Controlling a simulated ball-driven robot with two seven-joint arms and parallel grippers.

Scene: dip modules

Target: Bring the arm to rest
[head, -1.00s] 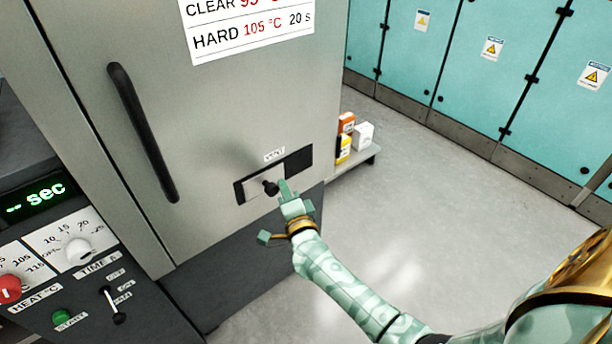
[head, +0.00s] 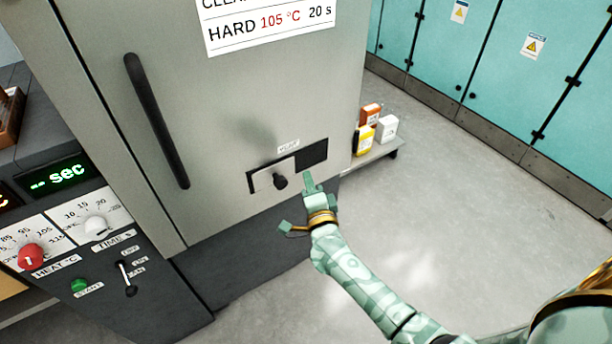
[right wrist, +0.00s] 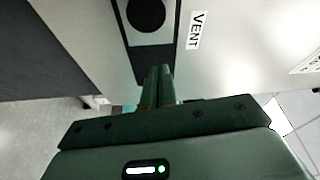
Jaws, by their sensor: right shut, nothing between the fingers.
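My right gripper (head: 309,182) is in front of the grey cabinet (head: 250,95), just right of and below the vent slider knob (head: 280,181). Its fingers are shut with nothing between them. In the right wrist view the shut fingers (right wrist: 158,88) point toward the vent slot, and the round black knob (right wrist: 146,14) lies beyond them, apart from the fingertips. The vent plate (head: 266,181) sits at the left of its slot, with the dark opening (head: 313,154) showing at the right. My left gripper is in neither view.
The cabinet has a long black door handle (head: 157,120). A control panel (head: 75,235) with a red knob (head: 30,257), white knob (head: 95,228) and a lever (head: 129,278) stands at left. Small boxes (head: 370,114) sit on a low shelf behind. Floor (head: 480,200) at right is clear.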

